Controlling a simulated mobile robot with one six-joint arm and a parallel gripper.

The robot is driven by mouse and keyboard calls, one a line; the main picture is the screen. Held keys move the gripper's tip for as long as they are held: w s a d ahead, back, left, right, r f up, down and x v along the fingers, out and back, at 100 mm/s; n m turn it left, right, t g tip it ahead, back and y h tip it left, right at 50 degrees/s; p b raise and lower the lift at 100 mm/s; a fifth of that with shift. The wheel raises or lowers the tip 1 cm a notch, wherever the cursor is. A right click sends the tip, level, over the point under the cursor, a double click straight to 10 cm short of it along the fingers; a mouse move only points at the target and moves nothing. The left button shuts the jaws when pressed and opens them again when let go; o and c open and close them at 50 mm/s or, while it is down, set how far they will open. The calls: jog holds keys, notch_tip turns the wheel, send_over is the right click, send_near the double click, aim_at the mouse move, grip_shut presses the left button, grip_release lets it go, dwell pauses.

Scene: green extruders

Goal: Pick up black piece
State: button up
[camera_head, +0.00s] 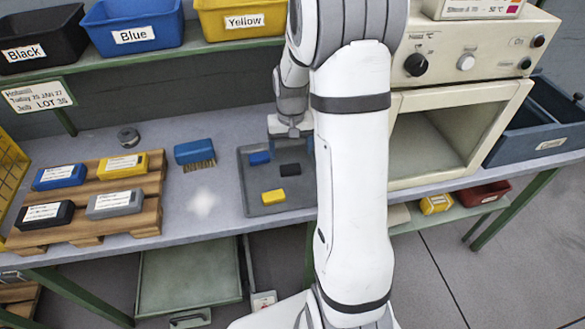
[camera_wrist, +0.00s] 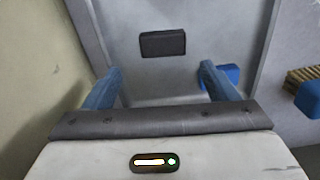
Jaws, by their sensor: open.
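The small black piece (camera_head: 290,170) lies on a grey tray (camera_head: 247,192) on the workbench, and in the wrist view the black piece (camera_wrist: 163,44) shows ahead of the fingers, near the line between them. A small blue piece (camera_head: 259,158) and a yellow piece (camera_head: 273,197) lie on the same tray. The blue piece (camera_wrist: 220,76) shows partly behind the right finger in the wrist view. My gripper (camera_wrist: 160,80) has two blue fingers spread apart with nothing between them. In the head view my gripper (camera_head: 291,134) is over the tray's far side, partly hidden by my arm.
A blue brush (camera_head: 194,152) lies left of the tray. A wooden pallet (camera_head: 150,185) further left holds several labelled blocks, one black (camera_head: 45,215). A cream oven (camera_head: 460,100) with an open front stands to the right. Labelled bins (camera_head: 134,28) sit on the shelf above.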

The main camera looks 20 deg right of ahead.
aim_at(290, 166)
jog(key=f, duration=0.5)
jog(key=shift+s+a+f, duration=0.1)
jog(key=shift+s+a, duration=0.2)
jog(key=shift+s, duration=0.05)
jog(key=shift+c, duration=0.2)
jog(key=c, duration=1)
notch_tip(290, 166, up, 10)
jog(key=shift+r, duration=0.1)
jog(key=shift+c, duration=0.2)
